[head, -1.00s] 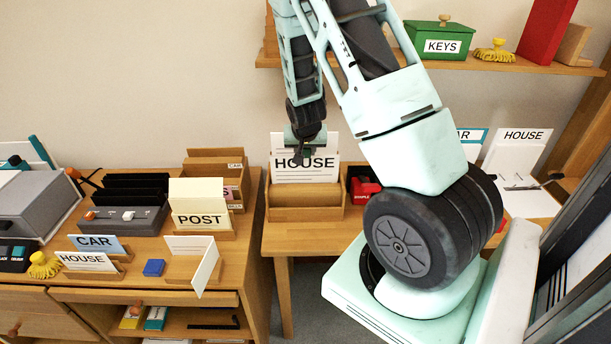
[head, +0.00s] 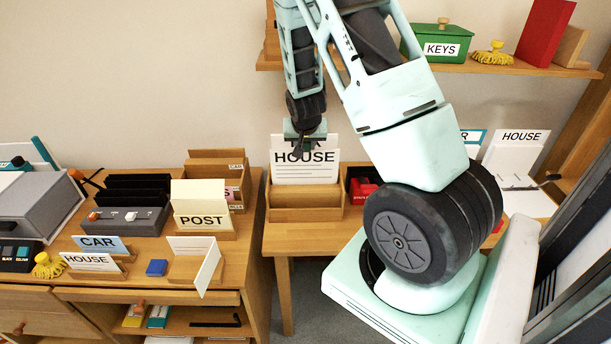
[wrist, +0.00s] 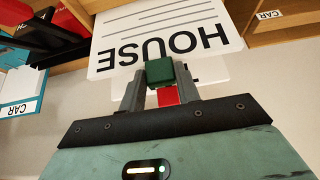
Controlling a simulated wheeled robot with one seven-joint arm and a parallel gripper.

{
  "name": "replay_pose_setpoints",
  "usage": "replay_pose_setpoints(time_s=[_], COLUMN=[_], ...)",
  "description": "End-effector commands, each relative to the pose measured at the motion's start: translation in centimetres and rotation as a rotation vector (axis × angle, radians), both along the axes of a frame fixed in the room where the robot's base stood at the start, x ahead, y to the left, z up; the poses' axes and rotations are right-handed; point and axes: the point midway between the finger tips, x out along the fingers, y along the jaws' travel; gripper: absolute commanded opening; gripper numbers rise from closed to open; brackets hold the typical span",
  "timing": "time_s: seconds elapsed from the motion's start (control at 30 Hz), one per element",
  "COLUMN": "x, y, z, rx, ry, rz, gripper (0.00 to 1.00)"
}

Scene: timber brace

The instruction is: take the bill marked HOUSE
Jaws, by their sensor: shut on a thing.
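The white bill marked HOUSE (head: 306,171) stands upright in a wooden holder (head: 305,214) on the table at the middle of the head view. In the wrist view the HOUSE bill (wrist: 160,38) appears upside down, with printed lines. A pale sheet edge shows beside the bill at the fingers. The bill's lower edge is hidden by the holder's front.
A red stamp-like box (head: 362,189) sits right of the holder. Another HOUSE card (head: 519,150) stands at the right, and a small HOUSE card (head: 90,262) at the left. A POST holder (head: 203,222) stands left. A shelf (head: 480,67) runs above right.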

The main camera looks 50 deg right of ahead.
Motion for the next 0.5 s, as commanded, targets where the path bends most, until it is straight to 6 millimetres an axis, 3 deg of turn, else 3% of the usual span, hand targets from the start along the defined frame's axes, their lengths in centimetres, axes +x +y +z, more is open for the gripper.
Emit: replay_pose_setpoints(time_s=[0.5], x=[0.0], y=[0.0], z=[2.3], rx=[-0.001], ry=[-0.001], rz=[0.000], gripper=[0.00])
